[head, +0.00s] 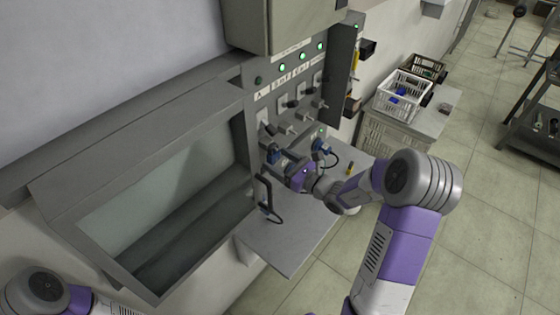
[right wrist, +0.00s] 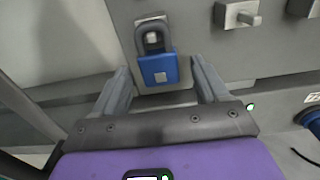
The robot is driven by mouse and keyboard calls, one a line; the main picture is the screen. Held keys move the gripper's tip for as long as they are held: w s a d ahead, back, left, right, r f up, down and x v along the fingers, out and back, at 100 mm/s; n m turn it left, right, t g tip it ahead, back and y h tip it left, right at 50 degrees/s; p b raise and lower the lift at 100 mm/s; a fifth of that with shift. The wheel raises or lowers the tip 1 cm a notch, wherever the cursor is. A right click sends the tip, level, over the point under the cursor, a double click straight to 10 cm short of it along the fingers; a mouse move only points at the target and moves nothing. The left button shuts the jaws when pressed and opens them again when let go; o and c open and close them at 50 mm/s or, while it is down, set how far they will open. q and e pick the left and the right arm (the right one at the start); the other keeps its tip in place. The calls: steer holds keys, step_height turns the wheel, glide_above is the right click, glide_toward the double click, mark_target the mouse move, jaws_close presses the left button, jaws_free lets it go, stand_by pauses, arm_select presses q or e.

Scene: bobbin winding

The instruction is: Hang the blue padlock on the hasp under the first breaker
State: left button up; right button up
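The blue padlock (right wrist: 158,68) hangs upright against the grey panel in the right wrist view. Its dark shackle loops around the square peg of a small metal hasp (right wrist: 152,22). My right gripper (right wrist: 160,66) is open, with one finger on each side of the padlock and a visible gap at both sides. In the head view my right gripper (head: 276,154) is at the lower panel, below the label A, and the padlock is a small blue patch (head: 272,156) there. My left arm shows only at the lower left; its gripper is out of view.
Other hasps (right wrist: 238,14) stick out to the right. A grey shelf (head: 285,238) lies below, with a blue plug (head: 320,146) and black cables. A white crate (head: 403,92) stands on a side table.

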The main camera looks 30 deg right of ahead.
steer(key=v, duration=0.8)
steer(key=s+a+f+n+g+h, duration=0.1)
steer(key=s+a+f+n+g, duration=0.4)
steer(key=f+n, duration=0.4)
steer(key=s+a+f+n+g+b, duration=0.1)
steer(key=s+a+f+n+g, duration=0.4)
steer(key=a+f+n, duration=0.4)
steer(key=s+a+f+n+g+h+b, duration=0.1)
steer(key=s+a+f+n+g, duration=0.5)
steer(key=f+n, duration=0.5)
steer(key=shift+s+a+f+h, duration=0.3)
steer(key=shift+s+a+f, duration=0.65)
steer(key=shift+f, duration=1.8)
steer(key=shift+w, duration=0.1)
